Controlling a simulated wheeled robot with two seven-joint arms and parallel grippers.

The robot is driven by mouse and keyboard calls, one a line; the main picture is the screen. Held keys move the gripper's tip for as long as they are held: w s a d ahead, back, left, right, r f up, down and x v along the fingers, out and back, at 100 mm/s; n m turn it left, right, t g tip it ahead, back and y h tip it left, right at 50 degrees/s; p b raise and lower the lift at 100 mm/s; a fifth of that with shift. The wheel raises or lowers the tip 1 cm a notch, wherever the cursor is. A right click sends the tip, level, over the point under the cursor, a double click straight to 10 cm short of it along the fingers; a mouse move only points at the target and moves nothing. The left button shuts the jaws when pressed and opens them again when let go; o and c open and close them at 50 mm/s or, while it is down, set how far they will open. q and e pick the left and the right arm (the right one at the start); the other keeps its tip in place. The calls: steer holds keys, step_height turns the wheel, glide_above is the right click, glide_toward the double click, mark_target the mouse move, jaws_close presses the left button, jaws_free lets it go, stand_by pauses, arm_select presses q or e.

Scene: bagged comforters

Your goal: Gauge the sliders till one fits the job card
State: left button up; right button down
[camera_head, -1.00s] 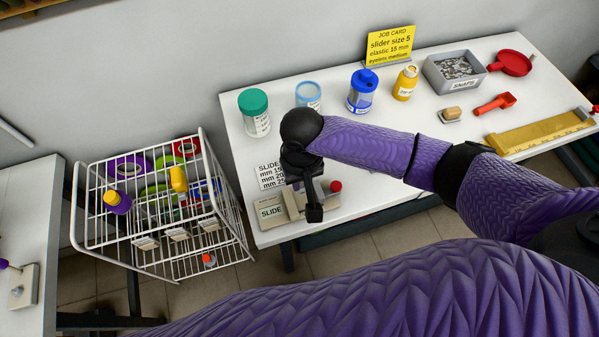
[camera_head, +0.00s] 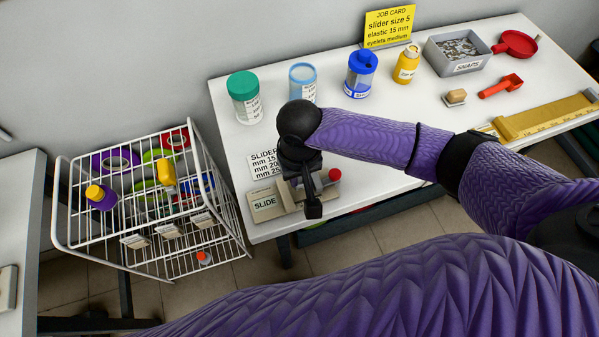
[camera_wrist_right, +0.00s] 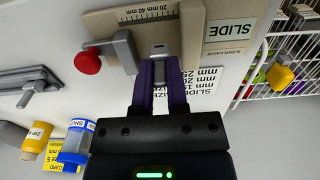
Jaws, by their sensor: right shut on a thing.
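The slider gauge (camera_head: 266,206) lies at the near left corner of the white table; in the right wrist view its beige body (camera_wrist_right: 112,20) has a mm scale, a grey jaw and a red knob (camera_wrist_right: 87,62). My right gripper (camera_wrist_right: 160,64) is over the gauge, its purple fingers shut on a small grey metal slider (camera_wrist_right: 159,48) at the gauge's jaws. Whether the slider touches both jaws I cannot tell. In the head view the wrist hides the slider. The yellow job card (camera_head: 390,27) reads slider size 5, elastic 15 mm, eyelets medium. My left gripper is out of view.
A printed slider chart (camera_head: 264,166) lies behind the gauge. Green-lidded (camera_head: 244,97), light-blue (camera_head: 303,82) and blue (camera_head: 361,74) jars and a yellow bottle (camera_head: 407,64) stand along the back. A snaps box (camera_head: 468,67) is farther right. A white wire cart (camera_head: 62,222) stands left.

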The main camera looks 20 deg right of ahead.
steer(key=shift+f, duration=0.5)
jaws_free()
stand_by(0.6)
stand_by(0.3)
steer(key=shift+r+p, duration=1.2)
steer(key=shift+p, duration=0.2)
steer(key=shift+r+p, duration=1.5)
steer(key=shift+p, duration=0.35)
steer(key=shift+r+p, duration=0.85)
steer(key=shift+p, duration=0.2)
